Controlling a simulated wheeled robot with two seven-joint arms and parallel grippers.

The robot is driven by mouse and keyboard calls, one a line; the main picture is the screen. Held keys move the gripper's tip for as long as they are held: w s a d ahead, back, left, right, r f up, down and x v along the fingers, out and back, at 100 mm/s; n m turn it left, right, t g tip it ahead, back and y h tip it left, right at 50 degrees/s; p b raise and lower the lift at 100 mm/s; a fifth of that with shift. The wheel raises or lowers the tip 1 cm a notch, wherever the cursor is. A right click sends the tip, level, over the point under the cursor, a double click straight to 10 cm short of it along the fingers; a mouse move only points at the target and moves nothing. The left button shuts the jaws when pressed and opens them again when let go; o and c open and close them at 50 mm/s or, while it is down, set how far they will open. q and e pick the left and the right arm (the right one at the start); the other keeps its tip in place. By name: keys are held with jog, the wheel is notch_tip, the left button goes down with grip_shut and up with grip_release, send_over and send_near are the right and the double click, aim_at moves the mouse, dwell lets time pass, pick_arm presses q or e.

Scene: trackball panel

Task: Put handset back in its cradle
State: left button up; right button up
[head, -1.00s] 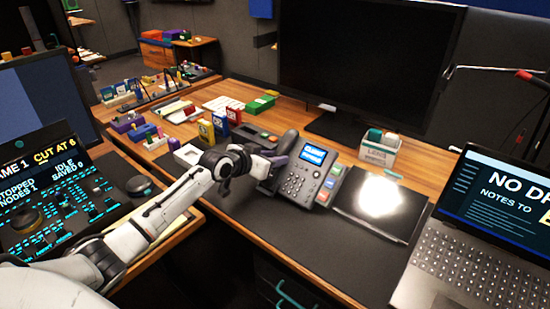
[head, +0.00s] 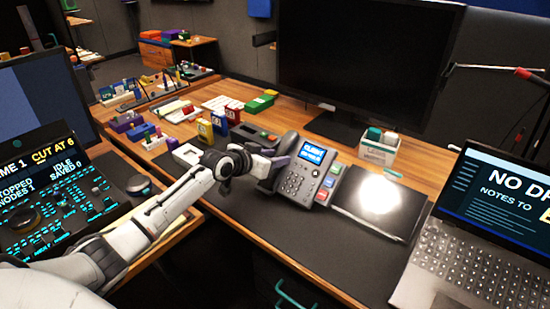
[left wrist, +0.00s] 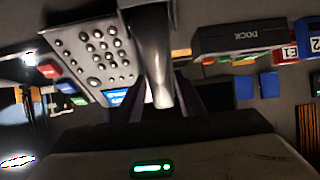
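The desk phone (head: 305,180) is grey with a keypad, a lit blue screen and coloured keys. Its dark handset (head: 287,143) is along the phone's left side, tilted, its upper end showing past my gripper. My left gripper (head: 272,160) is at the handset. In the left wrist view the handset (left wrist: 152,45) runs down from the top edge beside the keypad, its grip between the two fingers (left wrist: 165,92). I cannot tell whether the fingers press on it, or whether the handset is fully seated. My right gripper is not in view.
A grey dock block (left wrist: 238,37) and small coloured boxes (head: 220,122) lie near the phone. A black tablet (head: 380,205) and an open laptop (head: 465,255) are to its right, a large monitor (head: 365,60) behind. The dark mat (head: 310,245) in front is clear.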

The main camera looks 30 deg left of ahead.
pick_arm(q)
jog(key=shift+o, duration=1)
jog(key=v, duration=1)
jog(key=shift+s+p, duration=0.15)
jog(key=shift+p, duration=0.25)
